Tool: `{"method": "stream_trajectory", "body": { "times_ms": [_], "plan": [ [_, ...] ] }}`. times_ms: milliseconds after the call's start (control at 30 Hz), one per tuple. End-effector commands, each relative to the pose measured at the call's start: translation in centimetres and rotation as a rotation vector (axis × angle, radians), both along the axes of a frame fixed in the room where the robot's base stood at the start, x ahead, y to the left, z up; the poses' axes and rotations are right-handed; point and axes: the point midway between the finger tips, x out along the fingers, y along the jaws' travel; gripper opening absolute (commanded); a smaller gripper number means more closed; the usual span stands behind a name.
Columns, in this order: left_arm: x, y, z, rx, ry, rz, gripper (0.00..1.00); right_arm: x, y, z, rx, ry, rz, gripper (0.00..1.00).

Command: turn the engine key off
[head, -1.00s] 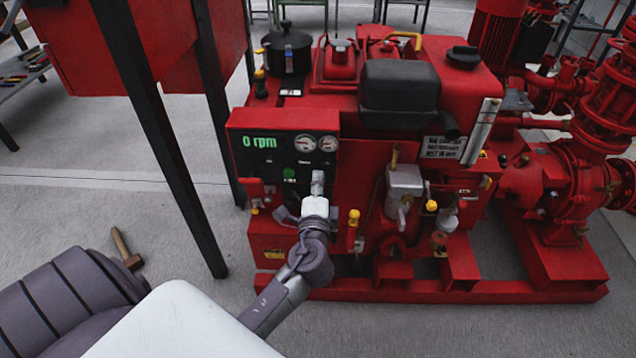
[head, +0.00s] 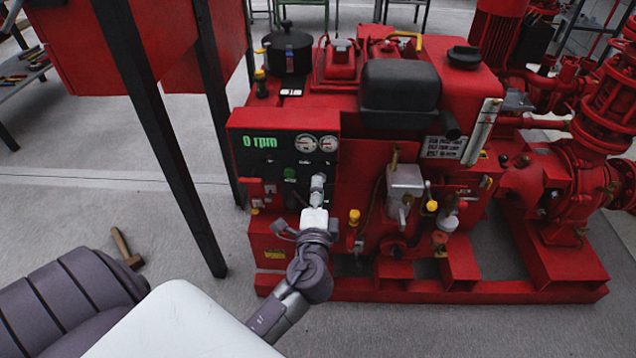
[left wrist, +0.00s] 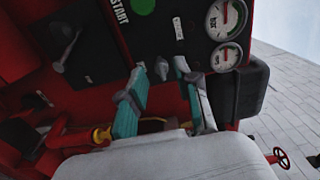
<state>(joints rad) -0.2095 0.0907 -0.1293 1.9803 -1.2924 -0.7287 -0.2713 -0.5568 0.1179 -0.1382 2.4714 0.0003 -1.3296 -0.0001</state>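The red control panel (head: 283,150) of the engine carries a green "0 rpm" readout, two round gauges and a green button. My left gripper (head: 318,180) is in front of its lower right part, below the gauges. In the left wrist view its teal fingers (left wrist: 167,80) are spread apart. Two small grey parts on the panel (left wrist: 181,64) (left wrist: 161,68) show near the fingertips; one may be the engine key, but I cannot tell which or how it is turned. No grip on either shows. In the head view my gripper hides this spot. My right gripper is not in view.
A grey lever (left wrist: 70,50) on a black plate sits left of the fingers in the left wrist view. Yellow-capped fittings (head: 354,216) stand right of my gripper. A black post (head: 165,140) rises at the left. A hammer (head: 126,248) lies on open floor.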

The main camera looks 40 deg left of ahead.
Motion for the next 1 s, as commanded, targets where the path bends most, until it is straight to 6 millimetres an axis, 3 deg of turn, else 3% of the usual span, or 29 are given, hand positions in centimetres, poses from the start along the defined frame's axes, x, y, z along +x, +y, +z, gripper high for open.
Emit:
{"method": "stream_trajectory", "body": {
  "times_ms": [200,400,1000],
  "plan": [
    [-4.2,-2.6,-0.2,-0.005,0.005,-0.001,0.32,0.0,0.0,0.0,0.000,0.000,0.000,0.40],
    [-6.8,-4.2,-0.2,-0.003,0.004,0.000,0.32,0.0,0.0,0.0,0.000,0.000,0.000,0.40],
    [-7.7,-4.7,0.0,-0.002,0.001,0.000,0.32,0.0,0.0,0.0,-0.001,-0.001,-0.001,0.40]
  ]
}}
